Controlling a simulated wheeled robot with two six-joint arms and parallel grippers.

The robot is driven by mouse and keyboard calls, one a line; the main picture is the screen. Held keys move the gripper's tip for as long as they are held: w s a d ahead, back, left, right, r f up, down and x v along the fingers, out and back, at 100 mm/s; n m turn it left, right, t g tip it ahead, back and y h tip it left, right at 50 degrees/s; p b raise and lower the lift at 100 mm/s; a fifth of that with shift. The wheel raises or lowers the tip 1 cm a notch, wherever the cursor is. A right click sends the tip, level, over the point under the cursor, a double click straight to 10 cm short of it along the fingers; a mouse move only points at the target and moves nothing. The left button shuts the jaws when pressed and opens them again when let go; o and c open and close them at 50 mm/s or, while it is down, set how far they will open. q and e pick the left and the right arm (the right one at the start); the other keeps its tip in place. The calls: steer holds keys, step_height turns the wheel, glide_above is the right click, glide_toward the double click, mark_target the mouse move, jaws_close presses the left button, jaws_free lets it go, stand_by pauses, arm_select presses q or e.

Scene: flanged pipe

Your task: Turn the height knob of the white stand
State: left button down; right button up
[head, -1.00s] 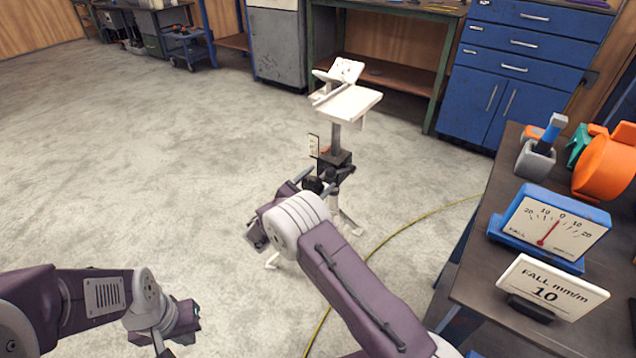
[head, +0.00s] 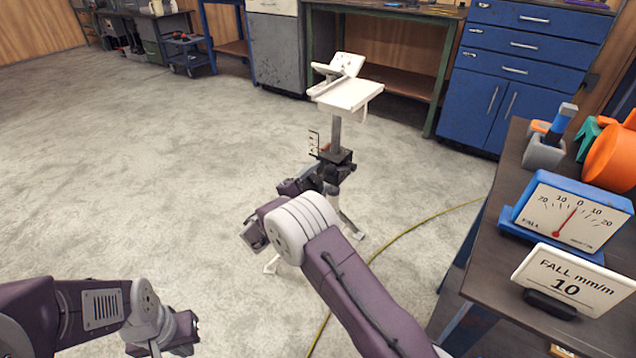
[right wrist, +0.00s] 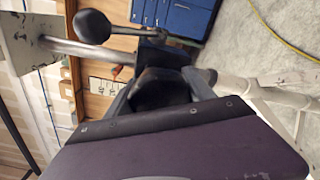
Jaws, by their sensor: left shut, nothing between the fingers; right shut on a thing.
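The white stand (head: 347,94) stands on the floor in the middle of the head view, with a tray-like top on a grey post and splayed legs. A dark block with levers is on its post. My right gripper (right wrist: 163,92) is at this block and shut on the dark height knob (right wrist: 155,88), mostly hidden between the fingers. In the head view, my right wrist partly hides the knob and lower stand. A black ball-ended lever (right wrist: 93,26) sticks out beside the post in the right wrist view. My left gripper (head: 180,336) is low at left, shut and empty, away from the stand.
A dark table (head: 490,262) at right holds a blue FALL dial (head: 572,214) with its red needle near 0, a card (head: 572,280) reading "FALL mm/m 10", and an orange reel (head: 612,160). A yellow cable (head: 420,232) crosses the floor. The floor at left is clear.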

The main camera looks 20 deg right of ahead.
mark_target(309, 187)
stand_by(0.3)
steer(key=o, duration=1.4)
steer(key=shift+c, duration=0.2)
steer(key=p+v, duration=0.3)
steer(key=v, duration=0.5)
steer(key=shift+a+r, duration=0.1)
steer(key=shift+s+a+p, duration=0.3)
steer(key=shift+s+a, duration=0.05)
